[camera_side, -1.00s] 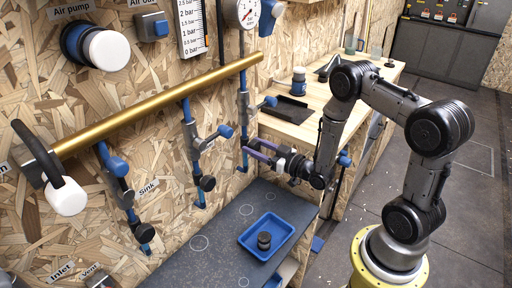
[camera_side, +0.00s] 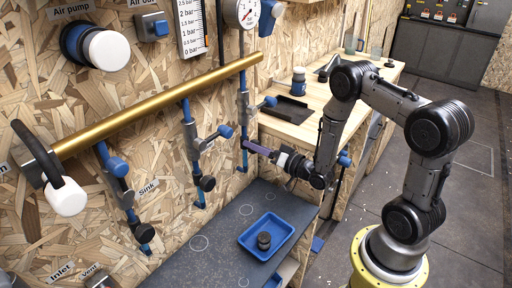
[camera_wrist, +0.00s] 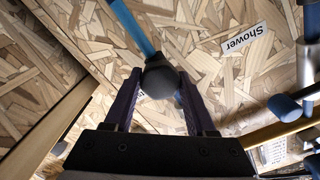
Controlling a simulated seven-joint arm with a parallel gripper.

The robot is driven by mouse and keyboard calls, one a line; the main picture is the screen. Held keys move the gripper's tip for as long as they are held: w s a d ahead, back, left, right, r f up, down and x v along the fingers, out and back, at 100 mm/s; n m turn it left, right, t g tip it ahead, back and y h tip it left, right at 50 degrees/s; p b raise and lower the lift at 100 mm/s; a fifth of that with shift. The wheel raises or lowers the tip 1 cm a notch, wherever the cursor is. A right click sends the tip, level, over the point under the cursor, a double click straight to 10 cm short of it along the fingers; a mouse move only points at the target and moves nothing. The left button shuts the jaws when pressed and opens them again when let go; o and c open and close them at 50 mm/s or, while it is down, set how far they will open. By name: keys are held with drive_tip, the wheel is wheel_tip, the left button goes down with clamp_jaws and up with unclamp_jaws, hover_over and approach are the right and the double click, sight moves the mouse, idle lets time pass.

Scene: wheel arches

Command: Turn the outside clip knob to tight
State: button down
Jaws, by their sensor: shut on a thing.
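In the wrist view a round black knob (camera_wrist: 160,81) on a blue pipe (camera_wrist: 131,25) sits between the two purple fingers of my gripper (camera_wrist: 160,98). The fingers are shut on its sides. In the side view my gripper (camera_side: 250,147) reaches left to the rightmost pipe branch (camera_side: 243,123), and its fingers overlap edge-on. The held knob is hidden there by the fingers. The other branches carry black knobs too, one on the middle branch (camera_side: 207,183) and one on the left branch (camera_side: 144,232). I cannot read a tight mark.
A brass pipe (camera_side: 160,106) runs along the chipboard wall above. Below, a dark bench (camera_side: 190,262) bears a blue tray (camera_side: 288,229) with a black part (camera_side: 264,240). A wooden worktop (camera_side: 290,128) stands behind.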

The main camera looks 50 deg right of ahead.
drive_tip(key=shift+m, duration=0.5)
drive_tip(key=shift+c, duration=1.1)
unclamp_jaws()
drive_tip(key=s, duration=1.4)
